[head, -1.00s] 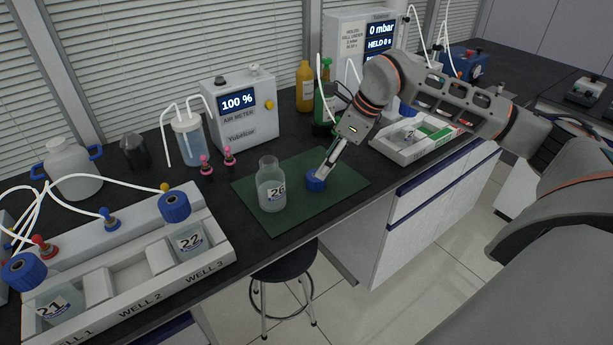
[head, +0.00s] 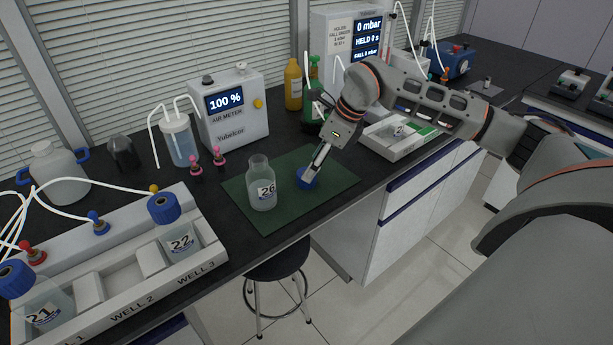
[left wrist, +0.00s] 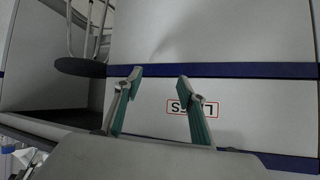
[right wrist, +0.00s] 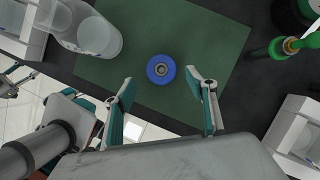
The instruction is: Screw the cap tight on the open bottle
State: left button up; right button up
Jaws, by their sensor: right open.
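The open bottle labelled 26 (head: 261,184) stands upright without a cap on the green mat (head: 262,217). It also shows in the right wrist view (right wrist: 99,38) at the upper left. The blue cap (head: 306,180) lies on the mat to the right of the bottle, apart from it. In the right wrist view the cap (right wrist: 160,69) shows a round centre fitting. My right gripper (right wrist: 160,84) is open and empty, pointing down above the cap; in the head view it (head: 316,168) partly overlaps the cap. My left gripper (left wrist: 158,78) is open and empty, facing a cabinet front.
A white rack (head: 118,318) with bottles 21 and 22 (head: 180,240) stands at front left. The air meter (head: 234,110) is behind the mat. Green (head: 313,100) and yellow (head: 293,85) bottles stand behind my right arm. A white tray (head: 385,146) lies right of the mat. A stool (head: 277,262) stands below.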

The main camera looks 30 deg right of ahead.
jog(key=x, duration=0.5)
jog(key=shift+w, duration=0.3)
jog(key=shift+r, duration=0.1)
jog(key=c, duration=1)
